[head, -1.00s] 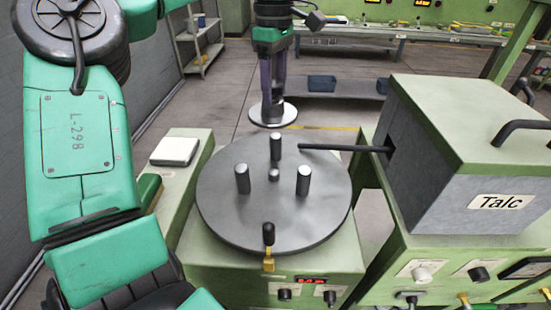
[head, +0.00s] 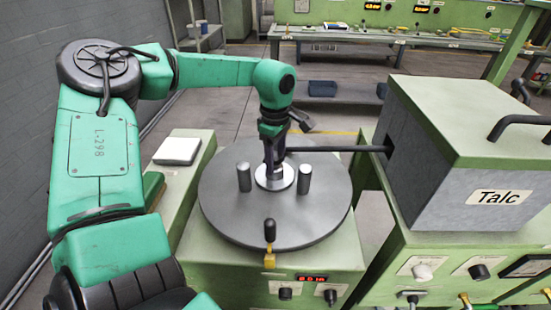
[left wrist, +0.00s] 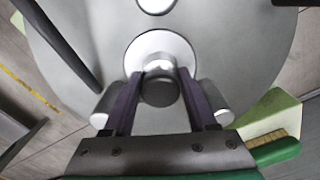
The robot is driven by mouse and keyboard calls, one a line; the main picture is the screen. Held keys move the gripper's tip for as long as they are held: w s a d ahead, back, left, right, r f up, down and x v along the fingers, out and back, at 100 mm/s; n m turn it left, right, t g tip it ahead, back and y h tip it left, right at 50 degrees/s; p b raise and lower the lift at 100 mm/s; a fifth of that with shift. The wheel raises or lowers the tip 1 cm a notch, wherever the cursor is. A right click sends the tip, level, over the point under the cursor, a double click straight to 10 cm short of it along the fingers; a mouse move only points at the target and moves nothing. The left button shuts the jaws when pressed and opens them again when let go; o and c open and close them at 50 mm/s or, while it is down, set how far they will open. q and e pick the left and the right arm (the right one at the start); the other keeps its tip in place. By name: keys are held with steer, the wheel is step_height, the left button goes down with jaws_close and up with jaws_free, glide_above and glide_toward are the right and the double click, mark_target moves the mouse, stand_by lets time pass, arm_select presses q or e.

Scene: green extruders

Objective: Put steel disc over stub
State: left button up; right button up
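The steel disc (head: 284,184) is a bright flat ring with a short grey knob at its middle. It lies over the centre of the dark round turntable (head: 325,215), hiding the small central stub beneath. I cannot tell whether it touches the turntable. My left gripper (head: 273,168) comes from above with its fingers closed on the knob. The left wrist view shows the disc (left wrist: 160,45) with its knob between both fingers (left wrist: 158,88). Two upright steel posts stand left (head: 244,178) and right (head: 304,178) of the disc. The back post is hidden behind the gripper. My right gripper is out of view.
A dark rod (head: 340,149) reaches from the grey Talc box (head: 465,185) to close behind the gripper. A black-knobbed handle (head: 269,230) stands at the turntable's front edge. A white block (head: 177,150) lies on the left side bench.

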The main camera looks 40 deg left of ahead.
arm_select(q)
steer(key=o, duration=0.4)
steer(key=shift+o, duration=0.2)
steer(key=shift+a, duration=0.1)
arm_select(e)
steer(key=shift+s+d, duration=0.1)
arm_select(q)
steer(key=shift+r, duration=0.15)
step_height(320, 180, up, 12)
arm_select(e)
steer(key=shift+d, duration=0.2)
